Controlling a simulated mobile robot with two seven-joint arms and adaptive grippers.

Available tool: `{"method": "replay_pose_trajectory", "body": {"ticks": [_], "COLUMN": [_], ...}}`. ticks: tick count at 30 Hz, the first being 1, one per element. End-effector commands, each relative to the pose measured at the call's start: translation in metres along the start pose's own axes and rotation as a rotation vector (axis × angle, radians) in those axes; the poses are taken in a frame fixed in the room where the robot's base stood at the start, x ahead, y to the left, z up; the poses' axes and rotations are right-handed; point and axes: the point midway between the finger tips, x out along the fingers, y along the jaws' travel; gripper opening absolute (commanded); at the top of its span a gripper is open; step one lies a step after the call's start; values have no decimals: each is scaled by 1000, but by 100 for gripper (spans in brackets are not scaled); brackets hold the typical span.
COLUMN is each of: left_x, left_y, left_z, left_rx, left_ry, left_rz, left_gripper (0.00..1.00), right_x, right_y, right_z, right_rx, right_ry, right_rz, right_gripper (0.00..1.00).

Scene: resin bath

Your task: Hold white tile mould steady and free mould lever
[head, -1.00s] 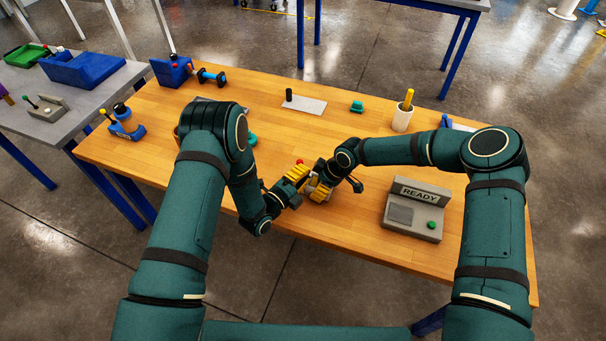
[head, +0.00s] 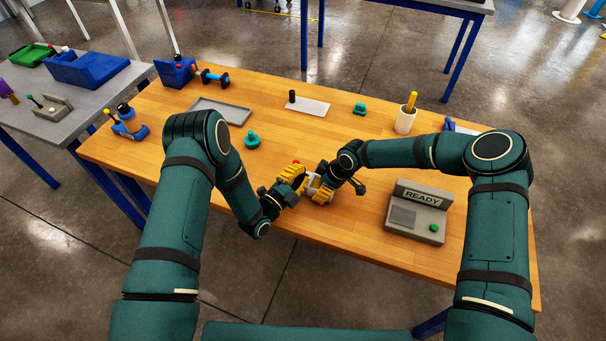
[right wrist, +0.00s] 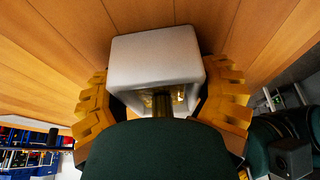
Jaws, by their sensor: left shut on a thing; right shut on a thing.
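The white tile mould (right wrist: 155,55) fills the middle of the right wrist view, between the yellow fingers of my right gripper (right wrist: 160,100), which is shut on it. In the head view the mould (head: 309,184) is a small pale patch near the table's front edge, mostly covered by both grippers. My right gripper (head: 322,190) is on its right side. My left gripper (head: 291,177) is shut at its left side, on what seems to be the mould lever. A red knob (head: 298,163) shows just above the left fingers; the rest of the lever is hidden.
A grey READY console (head: 418,212) stands right of the grippers. A teal knobbed piece (head: 252,141) and grey tray (head: 221,112) lie behind my left arm. A white cup (head: 405,121) with a yellow stick stands at the back right. The wooden table (head: 320,130) is clear behind the grippers.

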Motion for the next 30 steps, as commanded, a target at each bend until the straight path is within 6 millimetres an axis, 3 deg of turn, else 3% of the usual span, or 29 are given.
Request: {"method": "replay_pose_trajectory", "body": {"ticks": [30], "left_x": [-5], "left_y": [-3], "left_z": [7], "left_rx": [-38], "left_ry": [0], "left_rz": [-14], "left_gripper": [0], "right_x": [1], "right_y": [-1], "right_z": [1], "right_rx": [0], "right_ry": [-3], "right_rz": [-2], "right_gripper": [24]}}
